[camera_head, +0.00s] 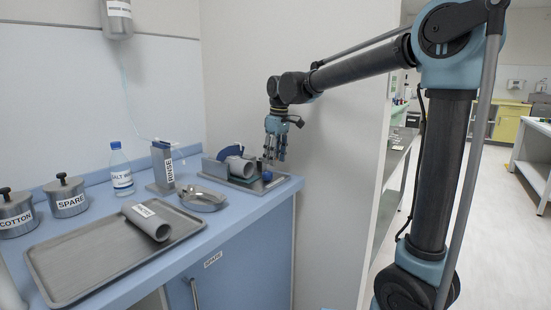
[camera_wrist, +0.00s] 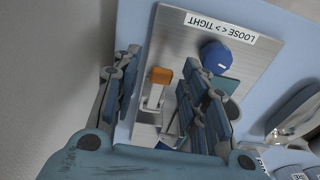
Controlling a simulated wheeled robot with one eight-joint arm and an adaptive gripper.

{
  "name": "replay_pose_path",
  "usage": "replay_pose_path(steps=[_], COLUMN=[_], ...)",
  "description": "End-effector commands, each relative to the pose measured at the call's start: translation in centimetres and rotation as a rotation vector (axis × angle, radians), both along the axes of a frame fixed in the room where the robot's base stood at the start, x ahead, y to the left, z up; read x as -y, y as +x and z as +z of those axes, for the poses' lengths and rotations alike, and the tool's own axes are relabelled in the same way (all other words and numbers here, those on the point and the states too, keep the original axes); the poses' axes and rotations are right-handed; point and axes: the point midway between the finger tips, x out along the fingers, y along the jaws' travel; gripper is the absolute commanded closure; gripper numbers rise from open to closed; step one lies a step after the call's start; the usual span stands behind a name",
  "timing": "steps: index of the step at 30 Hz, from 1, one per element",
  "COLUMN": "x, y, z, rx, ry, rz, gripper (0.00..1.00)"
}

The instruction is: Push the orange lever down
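The orange lever (camera_wrist: 160,76) shows in the wrist view, an orange tip on a pale metal arm on a grey metal plate (camera_wrist: 168,42). The plate bears a label reading LOOSE and TIGHT and a round blue knob (camera_wrist: 215,57). My gripper (camera_wrist: 160,66) is open above the plate, with fingers to the left and right of the lever and nothing held between them. Whether a finger touches the lever I cannot tell. In the head view my gripper (camera_head: 275,158) hangs over the device at the counter's far right end; the lever cannot be made out there.
A grey cylinder (camera_head: 240,166) lies in the device. A wall stands behind.

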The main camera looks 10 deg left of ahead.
Motion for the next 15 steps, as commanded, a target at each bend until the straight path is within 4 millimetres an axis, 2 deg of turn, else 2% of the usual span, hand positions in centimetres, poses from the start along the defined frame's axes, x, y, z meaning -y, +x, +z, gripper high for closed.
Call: replay_pose_path(steps=[5, 15], x=[0.2, 0.9], y=[-0.1, -0.2], z=[1.7, 7.9], rx=[0.000, -0.001], ry=[0.000, 0.000], rz=[0.000, -0.001], gripper=[0.60, 0.60])
